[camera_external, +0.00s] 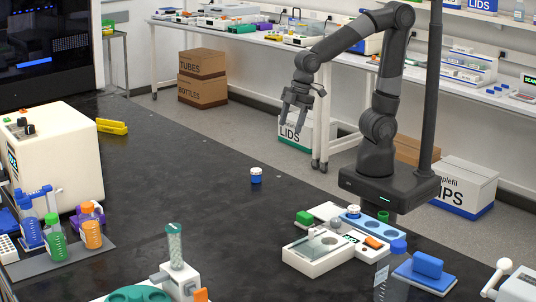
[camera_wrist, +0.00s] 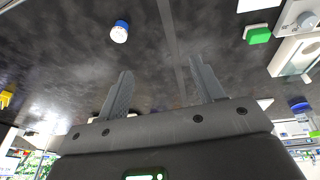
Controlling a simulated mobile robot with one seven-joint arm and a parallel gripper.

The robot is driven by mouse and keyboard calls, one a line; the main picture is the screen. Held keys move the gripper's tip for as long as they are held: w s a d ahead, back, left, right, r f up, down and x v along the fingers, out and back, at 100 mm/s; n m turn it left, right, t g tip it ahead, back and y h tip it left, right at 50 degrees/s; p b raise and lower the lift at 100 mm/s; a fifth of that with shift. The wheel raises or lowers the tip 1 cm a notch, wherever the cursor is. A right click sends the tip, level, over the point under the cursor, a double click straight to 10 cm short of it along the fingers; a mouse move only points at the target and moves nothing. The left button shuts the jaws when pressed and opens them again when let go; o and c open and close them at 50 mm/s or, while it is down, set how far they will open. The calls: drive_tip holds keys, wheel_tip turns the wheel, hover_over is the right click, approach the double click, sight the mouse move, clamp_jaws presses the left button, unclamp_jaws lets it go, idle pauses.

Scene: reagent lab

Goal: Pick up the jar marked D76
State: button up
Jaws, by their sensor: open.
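Another small blue-and-white jar (camera_external: 354,211) is by the equipment at the bench's right side. I cannot read a D76 mark on either. My gripper (camera_external: 293,110) is open and empty, high in the air, above and apart from the lone jar. Its two spread fingers also show in the wrist view (camera_wrist: 161,72), with nothing between them.
A white balance-like device (camera_external: 318,248), a green-capped item (camera_external: 304,217) and a blue block (camera_external: 428,265) crowd the right front. Bottles with green (camera_external: 56,245) and orange (camera_external: 91,230) liquid stand at left. A yellow item (camera_external: 111,126) lies farther back.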

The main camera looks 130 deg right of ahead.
drive_tip(key=g, duration=0.2)
approach(256, 169)
drive_tip(key=shift+d+f+y, duration=0.1)
drive_tip(key=shift+d+y, duration=0.3)
drive_tip(key=shift+d, duration=0.1)
drive_tip(key=f, duration=0.5)
drive_tip(key=shift+w+f, duration=0.35)
drive_tip(key=shift+f, duration=0.05)
drive_tip(key=shift+w+a+f, duration=0.1)
drive_tip(key=shift+a+f, duration=0.05)
drive_tip(key=shift+f, duration=1.15)
drive_tip(key=shift+w+a+f, duration=0.1)
drive_tip(key=shift+a+f, duration=0.05)
drive_tip(key=shift+f, duration=1.1)
drive_tip(key=shift+c, duration=0.5)
drive_tip(key=c, duration=1)
drive_tip(key=shift+o, duration=0.2)
drive_tip(key=shift+r, duration=0.1)
